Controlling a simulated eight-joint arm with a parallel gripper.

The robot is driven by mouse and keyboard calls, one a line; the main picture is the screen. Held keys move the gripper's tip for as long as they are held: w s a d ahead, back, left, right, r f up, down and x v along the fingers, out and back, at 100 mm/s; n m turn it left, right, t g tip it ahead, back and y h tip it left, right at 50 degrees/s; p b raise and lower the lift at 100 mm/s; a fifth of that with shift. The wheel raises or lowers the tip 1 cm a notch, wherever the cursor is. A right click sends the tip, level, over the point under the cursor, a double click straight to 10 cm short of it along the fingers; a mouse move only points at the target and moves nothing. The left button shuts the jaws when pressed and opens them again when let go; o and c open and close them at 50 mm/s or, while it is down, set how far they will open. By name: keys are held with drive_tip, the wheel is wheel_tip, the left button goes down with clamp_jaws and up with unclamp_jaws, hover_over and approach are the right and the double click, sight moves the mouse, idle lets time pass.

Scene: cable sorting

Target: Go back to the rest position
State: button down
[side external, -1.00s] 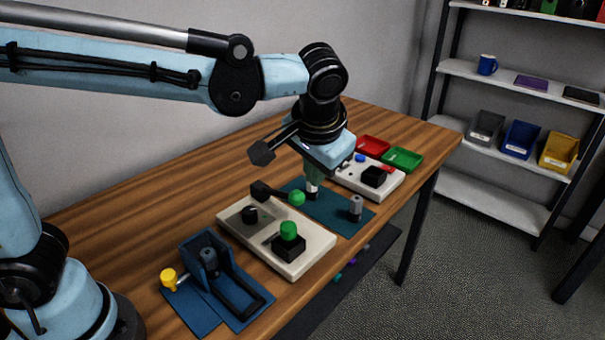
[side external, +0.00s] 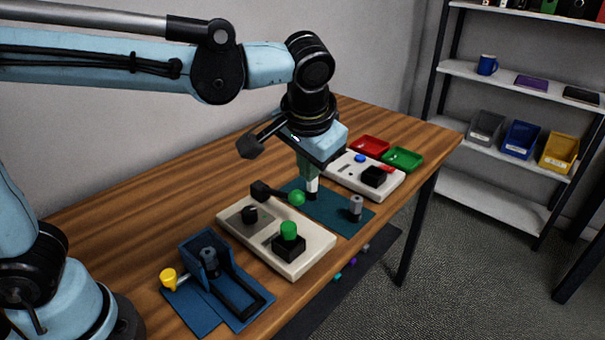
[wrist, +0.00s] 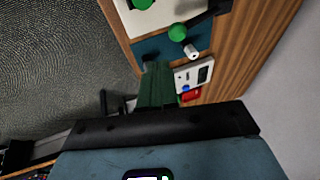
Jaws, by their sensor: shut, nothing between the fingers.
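My gripper (side external: 309,175) hangs over the teal mat (side external: 335,216) at the middle of the table in the side view. Its dark green fingers are shut and empty. They also show in the wrist view (wrist: 157,68), pointing away from the camera. In the side view the fingertips overlap a white-topped post (side external: 312,186) standing on the mat. In the wrist view this post (wrist: 191,51) is apart from the fingers. I cannot tell the exact height of the fingers above the mat.
A blue fixture (side external: 196,260) with a yellow knob stands nearer. A grey post (side external: 356,207), a white panel (side external: 345,182), red tray (side external: 369,146) and green tray (side external: 402,159) are nearby.

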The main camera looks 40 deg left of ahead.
drive_tip(key=s+a+f+t+h, duration=0.2)
drive_tip(key=s+a+f, duration=0.3)
drive_tip(key=s+a, duration=0.3)
drive_tip(key=a+t, duration=0.1)
drive_tip(key=a, duration=0.2)
drive_tip(key=shift+s+a+n+t+h, duration=0.25)
drive_tip(key=shift+n+t+h, duration=0.05)
drive_tip(key=shift+t+h, duration=0.1)
